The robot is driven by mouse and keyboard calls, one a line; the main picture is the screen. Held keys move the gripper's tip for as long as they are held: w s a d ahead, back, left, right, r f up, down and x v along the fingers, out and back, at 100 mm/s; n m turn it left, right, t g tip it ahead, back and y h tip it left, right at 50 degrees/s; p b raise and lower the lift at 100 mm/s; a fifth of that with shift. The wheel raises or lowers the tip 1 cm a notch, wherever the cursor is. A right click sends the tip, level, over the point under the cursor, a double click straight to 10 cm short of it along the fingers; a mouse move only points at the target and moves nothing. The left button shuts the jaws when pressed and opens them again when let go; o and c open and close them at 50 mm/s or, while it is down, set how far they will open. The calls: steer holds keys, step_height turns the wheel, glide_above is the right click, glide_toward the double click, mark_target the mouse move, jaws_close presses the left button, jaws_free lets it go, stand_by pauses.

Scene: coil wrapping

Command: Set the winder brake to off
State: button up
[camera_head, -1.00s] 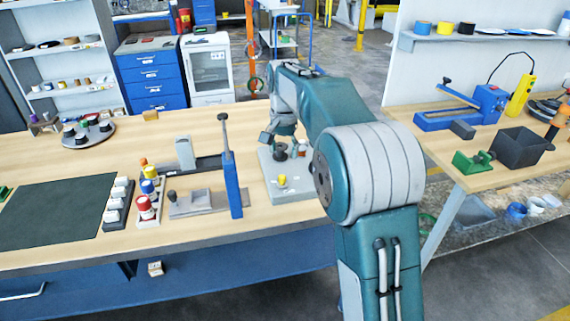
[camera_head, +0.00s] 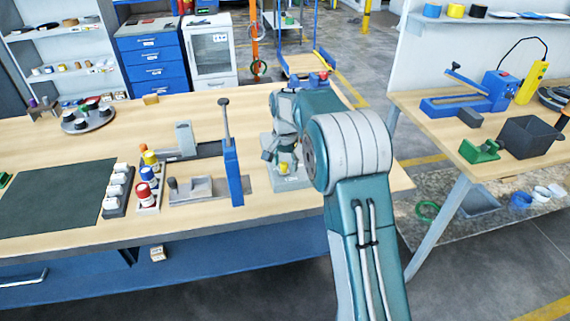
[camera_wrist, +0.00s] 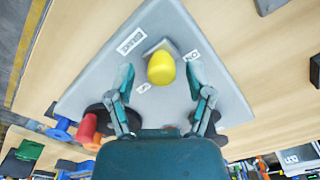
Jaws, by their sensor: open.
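The winder brake shows in the wrist view as a yellow knob (camera_wrist: 161,68) on a light grey base plate (camera_wrist: 90,92). My gripper (camera_wrist: 160,76) is open, with one finger on each side of the knob. I cannot tell whether either finger touches it. In the head view the same base plate (camera_head: 291,184) stands on the workbench right of the blue upright lever, and my gripper (camera_head: 284,160) is low over it, hiding most of the winder.
A blue upright lever (camera_head: 233,170) stands close left of my gripper. Left of it are a row of coloured bottles (camera_head: 146,185) and a dark green mat (camera_head: 55,200). The bench (camera_head: 350,180) right of the plate is clear.

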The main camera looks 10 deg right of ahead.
mark_target(297, 171)
steer(key=shift+a+f, duration=0.2)
steer(key=shift+a, duration=0.05)
jaws_close()
steer(key=shift+d, duration=1.85)
jaws_free()
steer(key=shift+d, duration=0.15)
step_height(297, 171, up, 12)
